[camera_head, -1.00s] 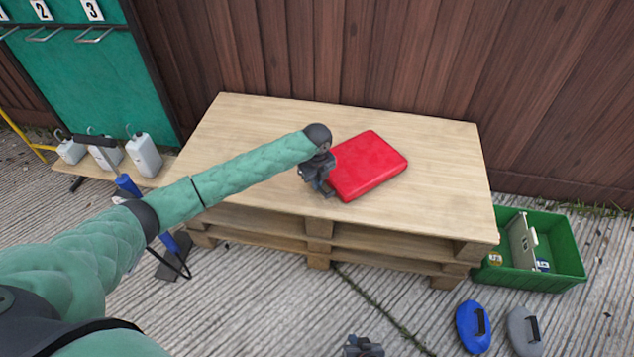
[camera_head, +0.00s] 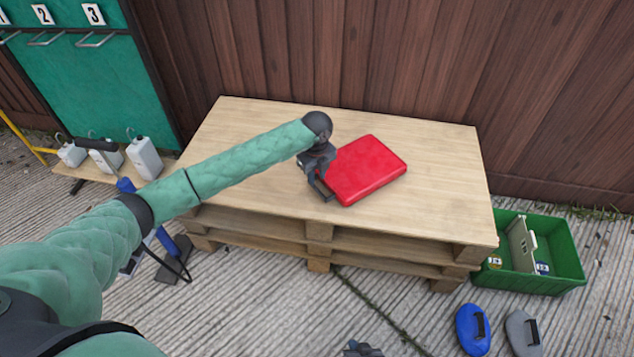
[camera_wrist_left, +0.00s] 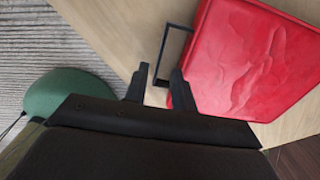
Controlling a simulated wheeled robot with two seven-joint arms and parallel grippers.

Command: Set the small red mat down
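The small red mat (camera_head: 368,168) lies flat on the wooden pallet table. It also shows in the left wrist view (camera_wrist_left: 250,60), with a black loop handle (camera_wrist_left: 163,60) on its near edge. My left gripper (camera_head: 316,172) is just left of the mat, by the handle (camera_head: 321,188). In the left wrist view the two fingers (camera_wrist_left: 158,80) are apart, with the handle's outer bar at the gap between their tips. I cannot tell if they touch it. Only the top of my right gripper (camera_head: 362,349) shows at the bottom edge, low in front of the table; its fingers are unclear.
The pallet table (camera_head: 440,190) has bare top around the mat. A green crate (camera_head: 560,265) stands at its right. A blue weight (camera_head: 472,328) and a grey one (camera_head: 522,330) lie on the ground. White jugs (camera_head: 145,155) stand at left; a wooden fence (camera_head: 400,60) is behind.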

